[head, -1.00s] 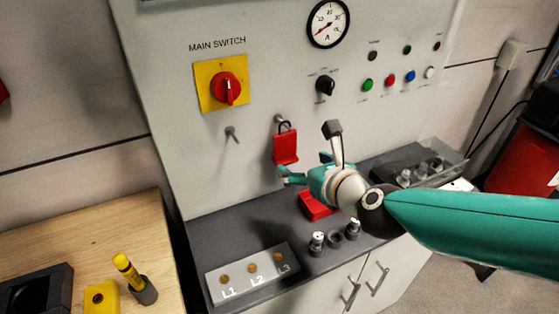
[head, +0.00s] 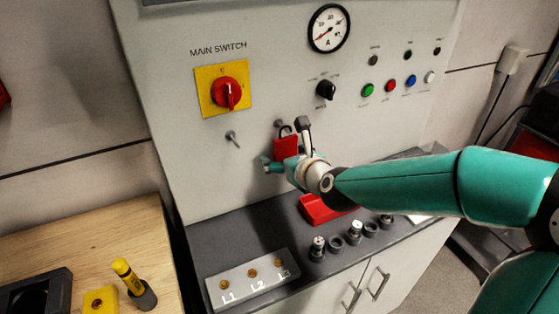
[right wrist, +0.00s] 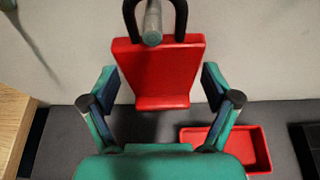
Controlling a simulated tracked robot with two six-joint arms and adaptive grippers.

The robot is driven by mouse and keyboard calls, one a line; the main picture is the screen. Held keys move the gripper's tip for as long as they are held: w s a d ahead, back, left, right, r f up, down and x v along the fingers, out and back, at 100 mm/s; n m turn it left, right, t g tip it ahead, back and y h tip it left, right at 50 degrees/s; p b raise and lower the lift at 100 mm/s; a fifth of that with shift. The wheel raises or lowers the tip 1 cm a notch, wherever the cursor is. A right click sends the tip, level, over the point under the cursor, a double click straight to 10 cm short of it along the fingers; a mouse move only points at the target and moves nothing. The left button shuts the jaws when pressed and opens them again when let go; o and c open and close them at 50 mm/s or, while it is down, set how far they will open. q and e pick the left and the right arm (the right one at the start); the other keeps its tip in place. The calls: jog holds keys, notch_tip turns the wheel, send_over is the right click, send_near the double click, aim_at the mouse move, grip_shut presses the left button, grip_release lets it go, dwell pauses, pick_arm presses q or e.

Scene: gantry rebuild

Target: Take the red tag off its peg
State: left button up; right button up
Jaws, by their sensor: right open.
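The red tag (head: 286,147) hangs by its dark loop on a peg on the grey panel, below and right of the main switch. In the right wrist view the tag (right wrist: 160,70) hangs upright, its loop around the metal peg (right wrist: 152,22). My right gripper (head: 274,168) is at the tag's lower part, partly hiding it. In the right wrist view my right gripper (right wrist: 160,102) is open, one finger on each side of the tag's lower end, with gaps on both sides. My left gripper is not in view.
A second, empty peg (head: 233,139) sticks out left of the tag. A red tray (head: 318,210) lies on the dark shelf below; it also shows in the right wrist view (right wrist: 262,150). Several small fuse-like parts and the L1-L2-L3 block (head: 238,294) stand on the shelf.

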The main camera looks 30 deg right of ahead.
jog(key=c, duration=1.3)
jog(key=shift+r, duration=0.15)
jog(key=shift+r, duration=0.75)
jog(key=shift+s+a+f+b, duration=0.15)
jog(key=shift+s+b, duration=0.65)
jog(key=shift+s, duration=2.15)
jog(key=shift+s+a+b, duration=0.2)
jog(key=shift+s+b, duration=0.6)
jog(key=shift+s, duration=2.15)
jog(key=shift+s+a+f+b, duration=0.15)
jog(key=shift+s+b, duration=0.65)
jog(key=shift+s, duration=2.15)
